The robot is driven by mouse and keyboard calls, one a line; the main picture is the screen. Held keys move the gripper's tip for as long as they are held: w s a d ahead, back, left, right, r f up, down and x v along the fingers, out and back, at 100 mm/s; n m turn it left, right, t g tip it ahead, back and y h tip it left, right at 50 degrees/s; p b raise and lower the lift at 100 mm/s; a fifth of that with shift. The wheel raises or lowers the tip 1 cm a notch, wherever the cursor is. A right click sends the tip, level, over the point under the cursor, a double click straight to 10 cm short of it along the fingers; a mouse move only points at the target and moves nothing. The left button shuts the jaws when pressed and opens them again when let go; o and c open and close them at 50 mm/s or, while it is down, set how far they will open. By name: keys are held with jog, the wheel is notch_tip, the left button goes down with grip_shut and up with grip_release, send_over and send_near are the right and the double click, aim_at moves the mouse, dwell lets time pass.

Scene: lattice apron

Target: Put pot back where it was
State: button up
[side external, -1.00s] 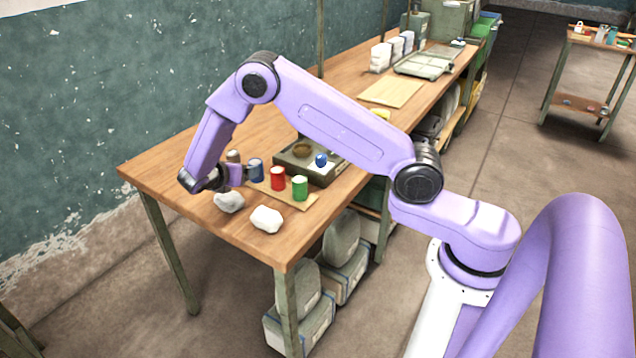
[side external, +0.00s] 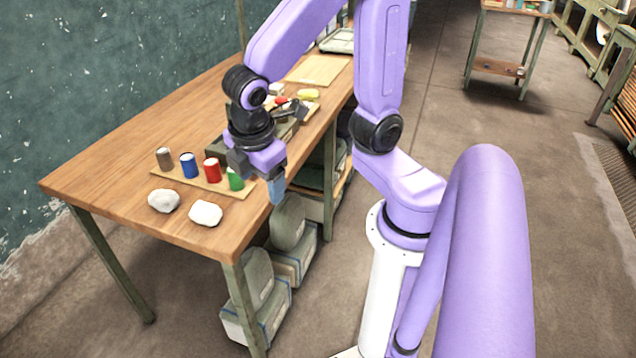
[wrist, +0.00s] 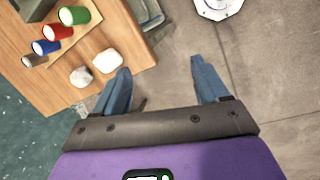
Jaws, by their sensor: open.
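A row of pots stands upright on a thin wooden board (side external: 222,186) on the workbench: a brown pot (side external: 164,158), a blue pot (side external: 189,166), a red pot (side external: 212,171) and a green pot (side external: 235,179). The green pot is partly hidden by my gripper (side external: 276,190) in the side view. In the wrist view the row shows at upper left, with the green pot (wrist: 74,15) nearest the top. My gripper (wrist: 161,85) is open and empty, with bench edge and floor between its blue fingers. It points down by the bench's front edge, right of the green pot.
Two white lumps (side external: 164,201) (side external: 206,214) lie on the bench (side external: 110,185) in front of the board. Sacks and boxes (side external: 250,285) stand under the bench. The bench's left part is clear.

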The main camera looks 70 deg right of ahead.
jog(key=s+d+m+g+y, duration=0.1)
jog(key=s+y, duration=0.1)
jog(key=s, duration=0.8)
jog(key=shift+s+r+m+y, duration=0.25)
jog(key=shift+r+m+y, duration=0.05)
jog(key=shift+r+y, duration=0.1)
